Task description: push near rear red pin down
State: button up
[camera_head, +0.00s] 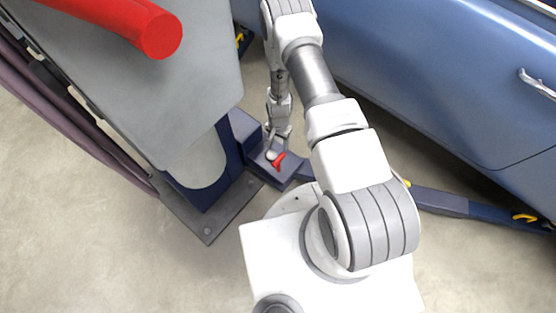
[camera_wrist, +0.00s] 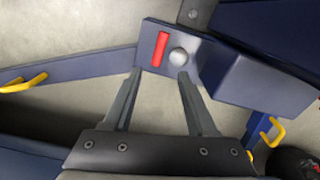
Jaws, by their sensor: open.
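The red pin (camera_head: 279,161) shows in the head view on the dark blue lift arm's pivot block, beside a round silver knob (camera_head: 271,155). In the wrist view the red pin (camera_wrist: 159,49) is a flat red bar lying along the block, left of the silver knob (camera_wrist: 178,57). My gripper (camera_wrist: 159,74) is open and empty, its two fingertips apart just short of the block. In the head view my gripper (camera_head: 271,138) points down at the block, close to the knob. I cannot tell whether a fingertip touches anything.
A blue car (camera_head: 430,90) stands at the right. A grey lift post (camera_head: 190,90) with a large red cylinder (camera_head: 160,36) is at the left. Blue lift arms (camera_head: 440,203) with yellow handles (camera_head: 525,217) run low over the floor. Bare floor shows at lower left.

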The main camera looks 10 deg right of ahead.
aim_at(279, 159)
notch_tip(279, 159, down, 16)
jog(key=b, duration=0.4)
grip_shut()
dwell(1.3)
